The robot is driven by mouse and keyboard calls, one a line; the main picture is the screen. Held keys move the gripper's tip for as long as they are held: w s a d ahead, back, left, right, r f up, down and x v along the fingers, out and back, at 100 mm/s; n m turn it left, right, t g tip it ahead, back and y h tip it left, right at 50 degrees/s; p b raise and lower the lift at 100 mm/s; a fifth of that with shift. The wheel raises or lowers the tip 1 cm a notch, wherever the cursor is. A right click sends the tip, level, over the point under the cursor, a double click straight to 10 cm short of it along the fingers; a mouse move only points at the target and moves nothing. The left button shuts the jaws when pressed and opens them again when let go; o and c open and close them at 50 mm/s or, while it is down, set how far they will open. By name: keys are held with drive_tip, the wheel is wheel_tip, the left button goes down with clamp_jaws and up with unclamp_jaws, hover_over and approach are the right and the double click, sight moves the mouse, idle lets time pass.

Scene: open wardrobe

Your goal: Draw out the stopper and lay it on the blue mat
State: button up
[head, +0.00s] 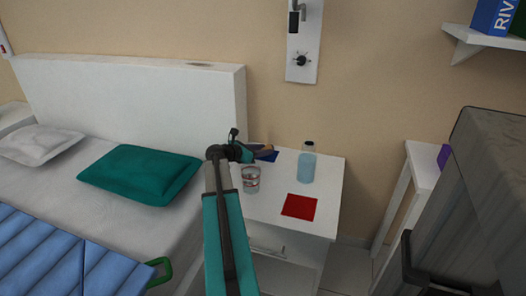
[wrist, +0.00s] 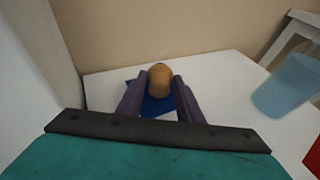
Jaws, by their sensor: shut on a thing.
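My gripper (wrist: 160,85) is shut on the tan stopper (wrist: 159,77), which sits between its two fingertips in the wrist view. The blue mat (wrist: 157,104) shows just beneath and around the stopper. I cannot tell whether the stopper touches it. In the head view my gripper (head: 258,150) is at the back left of the white bedside table, over the blue mat (head: 270,157), which it partly covers. The pale blue bottle (head: 307,168) stands upright to the right, apart from my gripper; it also shows at the right of the wrist view (wrist: 288,88).
A clear glass (head: 251,181) stands near the table's left edge, close to my arm. A red mat (head: 299,206) lies at the front right of the white table (head: 325,190). The bed's headboard (head: 150,95) rises to the left, and the wall is behind.

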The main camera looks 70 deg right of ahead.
idle(0.3)
drive_tip(key=o, duration=1.6)
drive_tip(key=shift+c, duration=0.2)
drive_tip(key=w+a+r+p, duration=0.1)
drive_tip(key=a+r+p, duration=0.2)
drive_tip(key=r+p, duration=0.3)
drive_tip(key=shift+w+a+r, duration=0.15)
drive_tip(key=shift+w+a, duration=0.1)
drive_tip(key=shift+w, duration=0.15)
drive_tip(key=shift+r+p, duration=0.1)
drive_tip(key=shift+p, duration=0.2)
